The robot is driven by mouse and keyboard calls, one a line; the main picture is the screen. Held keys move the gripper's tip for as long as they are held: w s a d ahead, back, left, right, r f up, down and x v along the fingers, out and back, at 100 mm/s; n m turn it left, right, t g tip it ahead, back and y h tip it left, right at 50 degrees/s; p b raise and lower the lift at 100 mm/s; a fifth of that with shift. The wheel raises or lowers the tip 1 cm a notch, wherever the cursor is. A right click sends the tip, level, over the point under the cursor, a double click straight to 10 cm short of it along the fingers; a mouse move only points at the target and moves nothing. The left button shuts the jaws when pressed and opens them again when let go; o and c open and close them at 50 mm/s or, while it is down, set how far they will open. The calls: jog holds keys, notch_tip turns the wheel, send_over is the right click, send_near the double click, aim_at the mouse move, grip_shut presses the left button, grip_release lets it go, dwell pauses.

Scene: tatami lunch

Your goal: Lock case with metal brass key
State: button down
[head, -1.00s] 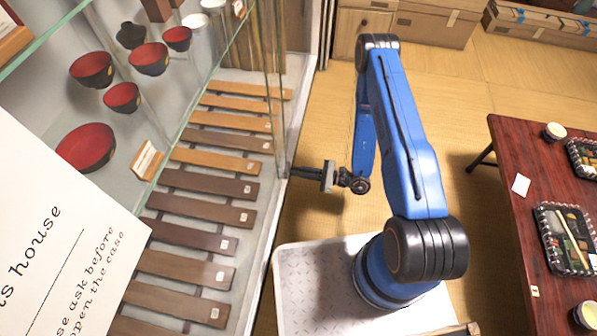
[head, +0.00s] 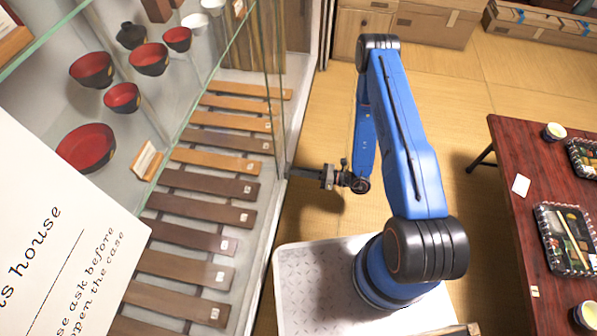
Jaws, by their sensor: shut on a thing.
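The glass display case (head: 240,150) fills the left of the head view, with lacquer bowls on a glass shelf and wooden slats below. My gripper (head: 300,172) is at the case's right-hand front edge, its tip pointing left against or very near the glass front. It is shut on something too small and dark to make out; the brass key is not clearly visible. The lock is not distinguishable either, as the gripper tip covers that spot.
A white sign (head: 60,230) stands at the lower left. Tatami floor (head: 450,100) lies open between.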

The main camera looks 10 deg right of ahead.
jog(key=m, duration=0.6)
jog(key=shift+w+d+f+m, duration=0.1)
jog(key=shift+w+f+m, duration=0.05)
jog(key=shift+m, duration=0.15)
jog(key=m, duration=0.6)
jog(key=shift+f, duration=0.2)
jog(key=c, duration=2)
grip_release()
jog(key=shift+v, duration=8.7)
